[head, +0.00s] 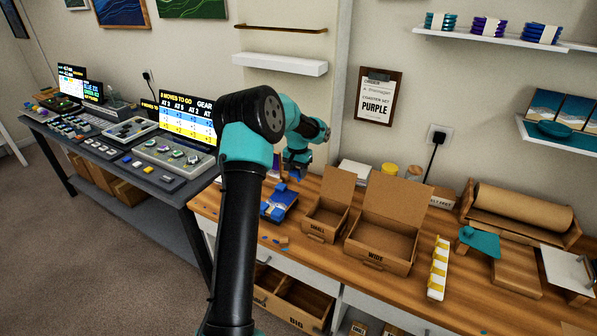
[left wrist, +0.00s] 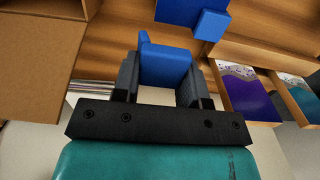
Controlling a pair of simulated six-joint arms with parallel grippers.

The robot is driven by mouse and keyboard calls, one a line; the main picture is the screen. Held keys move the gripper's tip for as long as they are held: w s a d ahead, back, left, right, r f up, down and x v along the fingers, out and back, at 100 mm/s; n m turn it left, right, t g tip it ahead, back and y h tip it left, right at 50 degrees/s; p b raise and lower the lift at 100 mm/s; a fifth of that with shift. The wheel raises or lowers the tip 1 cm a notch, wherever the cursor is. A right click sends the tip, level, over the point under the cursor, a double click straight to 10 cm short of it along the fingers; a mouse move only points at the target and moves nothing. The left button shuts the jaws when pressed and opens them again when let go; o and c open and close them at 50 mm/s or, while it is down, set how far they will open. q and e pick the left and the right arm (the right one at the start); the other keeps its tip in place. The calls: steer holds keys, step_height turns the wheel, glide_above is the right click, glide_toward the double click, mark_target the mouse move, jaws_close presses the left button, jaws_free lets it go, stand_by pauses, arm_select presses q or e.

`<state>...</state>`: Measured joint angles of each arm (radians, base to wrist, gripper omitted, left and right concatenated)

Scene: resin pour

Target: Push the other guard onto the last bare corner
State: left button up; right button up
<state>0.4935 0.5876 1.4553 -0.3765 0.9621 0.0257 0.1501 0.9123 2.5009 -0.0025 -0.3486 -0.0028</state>
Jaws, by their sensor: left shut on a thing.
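My left gripper (head: 296,172) hangs over the back of the wooden bench. In the left wrist view it (left wrist: 160,88) is shut on a blue corner guard (left wrist: 166,65), one finger on each side. Beyond it is a flat dark-blue piece (left wrist: 178,10) with another blue guard (left wrist: 211,24) at its corner. In the head view the blue pieces (head: 279,204) lie on the bench just below the gripper, too small to separate. The held guard looks apart from the flat piece in the wrist view. My right gripper is not in view.
An open small box (head: 326,220) and an open wide box (head: 382,251) stand right of the blue pieces. A white strip with yellow parts (head: 438,268) lies further right. Purple (left wrist: 250,92) and blue pieces lie in wooden compartments in the wrist view. Screens and consoles stand left.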

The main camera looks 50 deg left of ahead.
mark_target(296, 193)
arm_select(q)
steer(key=shift+f, duration=0.15)
steer(key=shift+f, duration=3.25)
steer(key=shift+s+f, duration=0.1)
steer(key=shift+f, duration=0.6)
steer(key=shift+d+f, duration=0.1)
steer(key=shift+f, duration=0.25)
steer(key=shift+s+f, duration=0.35)
steer(key=shift+f, duration=0.2)
steer(key=o, duration=0.8)
steer(key=shift+c, duration=0.2)
steer(key=shift+o, duration=1)
steer(key=shift+r, duration=0.95)
steer(key=shift+a+r, duration=0.25)
steer(key=shift+r, duration=0.1)
steer(key=shift+w+d+r, duration=0.1)
steer(key=shift+r, duration=1.35)
steer(key=shift+w+r, duration=0.1)
steer(key=shift+r, duration=1.35)
